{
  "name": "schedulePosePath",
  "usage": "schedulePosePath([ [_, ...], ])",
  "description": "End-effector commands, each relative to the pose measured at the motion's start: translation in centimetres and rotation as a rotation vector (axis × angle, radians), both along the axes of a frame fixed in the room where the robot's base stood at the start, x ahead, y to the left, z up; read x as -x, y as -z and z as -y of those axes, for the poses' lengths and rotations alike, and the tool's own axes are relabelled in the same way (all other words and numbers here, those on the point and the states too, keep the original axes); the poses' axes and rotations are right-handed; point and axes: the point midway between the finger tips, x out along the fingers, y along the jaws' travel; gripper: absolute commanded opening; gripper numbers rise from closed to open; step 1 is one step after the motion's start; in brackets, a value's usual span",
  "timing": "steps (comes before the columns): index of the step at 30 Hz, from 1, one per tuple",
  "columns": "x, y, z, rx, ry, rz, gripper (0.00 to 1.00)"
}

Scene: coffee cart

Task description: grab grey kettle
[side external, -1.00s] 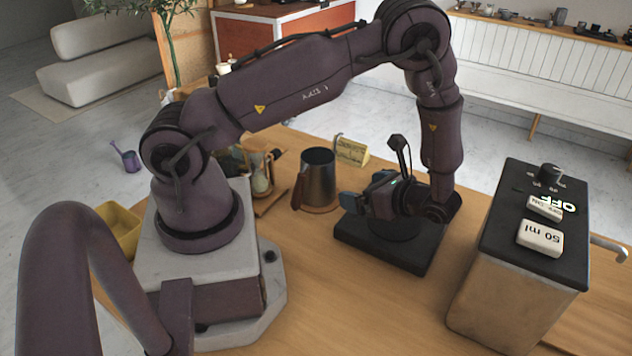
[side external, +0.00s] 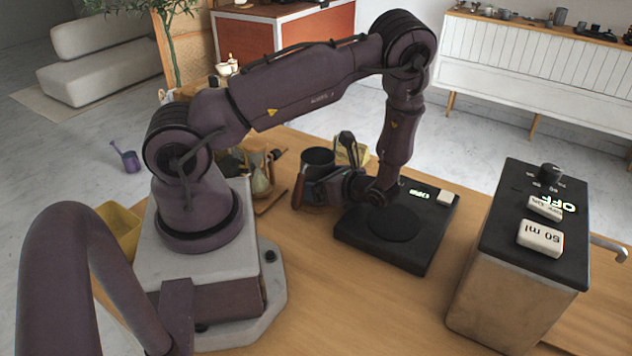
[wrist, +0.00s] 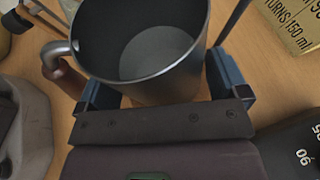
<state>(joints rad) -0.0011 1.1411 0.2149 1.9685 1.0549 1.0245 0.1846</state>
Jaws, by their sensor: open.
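The grey kettle (side external: 318,158) is a dark, open-topped metal pot standing upright on the wooden table. In the wrist view, the kettle (wrist: 140,50) appears empty, with its curved handle at the left. My gripper (side external: 316,188) is low at the kettle's near side in the side view, covering its lower part. In the wrist view, my gripper (wrist: 162,86) is open, with one blue-padded finger on each side of the kettle body. Whether either finger touches it cannot be told.
A black scale (side external: 425,232) with a lit display lies right of the kettle. A yellow sign (side external: 352,152) stands close behind it. A glass carafe (side external: 261,178) is to its left. A box-shaped machine (side external: 512,270) stands at the right. Table in front of the scale is clear.

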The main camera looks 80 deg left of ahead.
Motion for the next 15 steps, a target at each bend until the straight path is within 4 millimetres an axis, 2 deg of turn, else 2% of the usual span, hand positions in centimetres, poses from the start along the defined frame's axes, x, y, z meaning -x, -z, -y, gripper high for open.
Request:
schedulePosePath([
  [5, 0.01, 0.01, -0.02, 0.000, 0.000, 0.000, 0.93],
  [12, 0.00, -0.06, -0.03, -0.002, 0.000, 0.000, 0.47],
  [15, 0.00, -0.06, -0.02, -0.002, 0.000, 0.000, 0.47],
])
